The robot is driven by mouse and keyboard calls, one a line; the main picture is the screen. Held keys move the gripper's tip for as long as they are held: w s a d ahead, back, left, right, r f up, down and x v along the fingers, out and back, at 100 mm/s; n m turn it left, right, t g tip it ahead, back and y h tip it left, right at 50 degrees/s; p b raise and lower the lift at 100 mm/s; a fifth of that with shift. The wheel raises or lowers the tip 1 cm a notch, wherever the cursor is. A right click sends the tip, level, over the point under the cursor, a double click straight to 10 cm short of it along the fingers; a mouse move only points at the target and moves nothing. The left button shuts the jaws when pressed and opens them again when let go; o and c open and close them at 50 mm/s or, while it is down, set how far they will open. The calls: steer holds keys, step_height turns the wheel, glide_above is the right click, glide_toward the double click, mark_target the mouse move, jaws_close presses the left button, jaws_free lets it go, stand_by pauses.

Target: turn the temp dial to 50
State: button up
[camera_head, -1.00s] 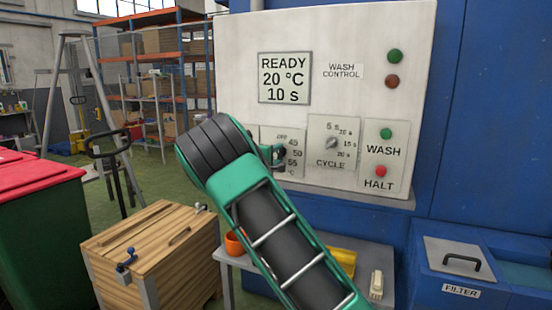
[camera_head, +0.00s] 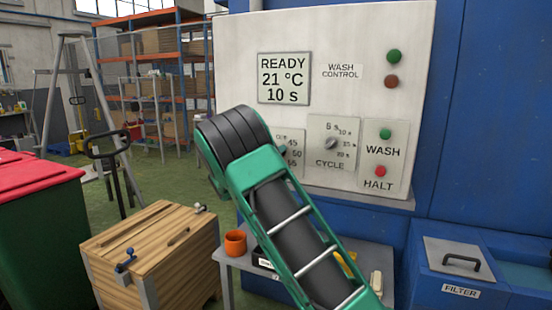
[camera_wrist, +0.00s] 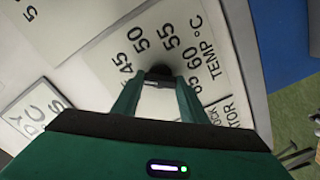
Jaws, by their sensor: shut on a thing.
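The temp dial (camera_wrist: 160,71) is a dark round knob in the wrist view, on a pale plate marked 45, 50, 55, 60 and TEMP °C. My gripper (camera_wrist: 158,84) is shut on it, one finger on each side. The dial's pointer is hidden. In the head view my arm covers the dial and gripper; only the right edge of the temp plate (camera_head: 293,145) shows. The display (camera_head: 284,78) reads READY, 21 °C, 10 s.
The cycle dial (camera_head: 331,143) sits just right of the temp plate, with the green wash button (camera_head: 385,134) and red halt button (camera_head: 380,171) beyond it.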

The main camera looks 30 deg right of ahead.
steer(key=shift+a+f+m, duration=0.1)
steer(key=shift+f+m, duration=0.05)
steer(key=shift+m, duration=1.5)
steer(key=shift+a+f+m, duration=0.1)
steer(key=shift+f+m, duration=0.05)
steer(key=shift+m, duration=1.55)
steer(key=shift+f+m, duration=0.15)
steer(key=shift+m, duration=1.5)
steer(key=o, duration=1)
steer(key=shift+w, duration=0.15)
steer(key=shift+o, duration=0.2)
steer(key=shift+d+r, duration=0.1)
steer(key=shift+r, duration=0.1)
steer(key=v, duration=1.1)
steer(key=shift+d, duration=0.1)
